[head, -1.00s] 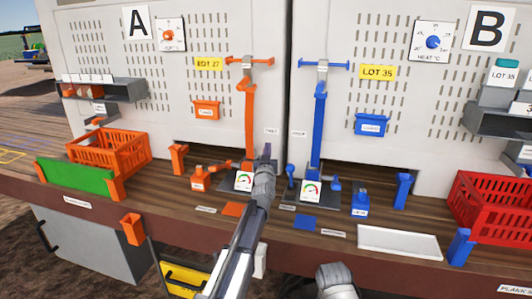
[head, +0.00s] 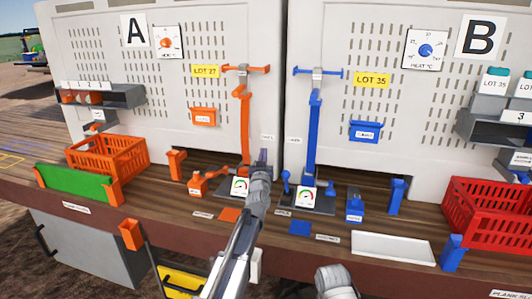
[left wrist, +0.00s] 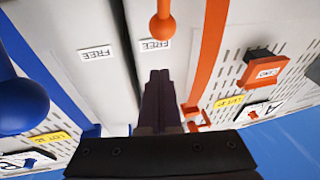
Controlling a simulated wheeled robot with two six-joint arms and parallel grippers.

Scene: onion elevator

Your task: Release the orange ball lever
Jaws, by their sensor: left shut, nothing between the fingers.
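The orange ball lever shows in the left wrist view as an orange ball (left wrist: 162,27) on a thin stem, just beyond my fingertips. In the head view I cannot make out this ball; my left gripper and wrist cover that spot. My left gripper (head: 263,157) is shut and empty, in front of the white panel between the orange and blue stations. In the left wrist view its dark fingers (left wrist: 160,85) lie together, apart from the ball in the picture. Whether they touch the lever cannot be told.
A tall orange bar (head: 244,120) and a blue bar (head: 315,135) stand on the panels. Gauges, an orange clamp (head: 198,185) and a blue block (head: 354,207) crowd the bench. A large blue ball (left wrist: 20,105) is close in the left wrist view. Crates stand at both ends.

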